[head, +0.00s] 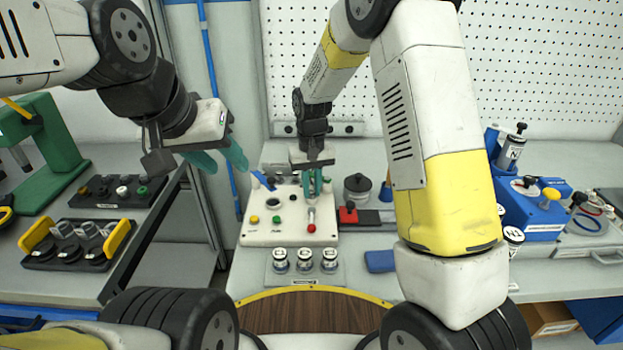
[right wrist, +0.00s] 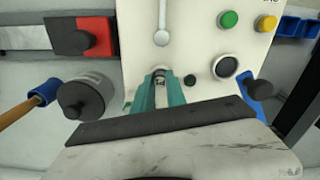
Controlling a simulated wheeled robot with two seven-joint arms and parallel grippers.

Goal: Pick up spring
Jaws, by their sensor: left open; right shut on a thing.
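My right gripper (head: 313,188) reaches down over a white control box (head: 262,235) on the bench. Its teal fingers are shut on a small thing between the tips. In the right wrist view the fingers (right wrist: 160,80) hide most of that thing, so I cannot tell whether it is the spring. No spring is clearly recognisable elsewhere. My left gripper (head: 222,158) is open and empty, raised at the left in front of the gap between the benches.
Several labelled canisters stand on a small plate (head: 291,281). A lidded grey pot (head: 357,188) and a red block (head: 348,214) are to the right. The left bench holds a black yellow-handled tray (head: 75,262).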

